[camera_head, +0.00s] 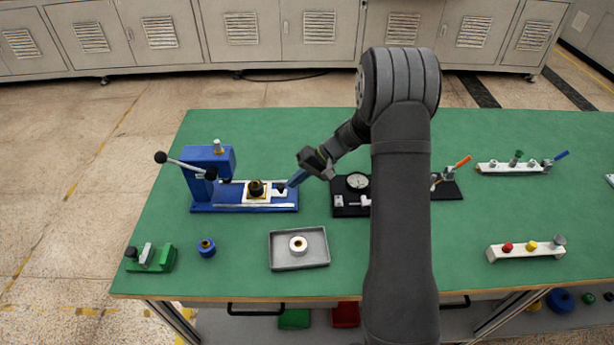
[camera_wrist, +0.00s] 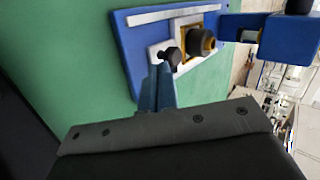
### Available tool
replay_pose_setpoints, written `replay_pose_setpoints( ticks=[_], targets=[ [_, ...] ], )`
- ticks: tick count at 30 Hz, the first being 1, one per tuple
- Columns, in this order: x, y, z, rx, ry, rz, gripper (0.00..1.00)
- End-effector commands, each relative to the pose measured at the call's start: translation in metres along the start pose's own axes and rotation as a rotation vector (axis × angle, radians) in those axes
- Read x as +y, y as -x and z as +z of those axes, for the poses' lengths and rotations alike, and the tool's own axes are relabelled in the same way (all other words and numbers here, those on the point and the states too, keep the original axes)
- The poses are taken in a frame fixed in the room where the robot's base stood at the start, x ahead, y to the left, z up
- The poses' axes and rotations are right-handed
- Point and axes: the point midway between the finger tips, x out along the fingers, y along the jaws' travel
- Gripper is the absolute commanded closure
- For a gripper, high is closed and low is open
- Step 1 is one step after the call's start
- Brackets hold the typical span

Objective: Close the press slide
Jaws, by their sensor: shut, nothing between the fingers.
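The blue press (camera_head: 212,160) stands at the left of the green table, with a lever to its left. Its pale slide (camera_head: 270,197) sits on the blue base, out to the right of the press head. A dark bushing in a brass-coloured seat (camera_head: 256,188) rides on the slide. A black knob (camera_head: 281,187) stands near the slide's right end. My gripper (camera_head: 288,184) is shut and empty, its blue fingertips close to the knob's right side. In the wrist view the fingertips (camera_wrist: 160,72) are right by the knob (camera_wrist: 172,58); I cannot tell whether they touch.
A grey tray (camera_head: 300,265) with a white ring, a blue cup (camera_head: 207,248) and a green clamp fixture (camera_head: 150,259) are at the front left. A black gauge fixture (camera_head: 345,203) stands right of the press, partly behind my arm. Fixtures with coloured handles are farther right.

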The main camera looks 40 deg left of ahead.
Motion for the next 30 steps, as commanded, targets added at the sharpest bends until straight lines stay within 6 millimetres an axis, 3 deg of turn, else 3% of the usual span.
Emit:
replay_pose_setpoints(
  ticks=[13,24,30],
  targets=[
    [-0.005,-0.005,-0.001,0.0,0.001,0.0,1.0],
    [-0.054,-0.058,-0.015,-0.001,0.002,0.001,1.0],
    [-0.062,-0.066,-0.018,0.001,0.0,0.0,1.0]
  ],
)
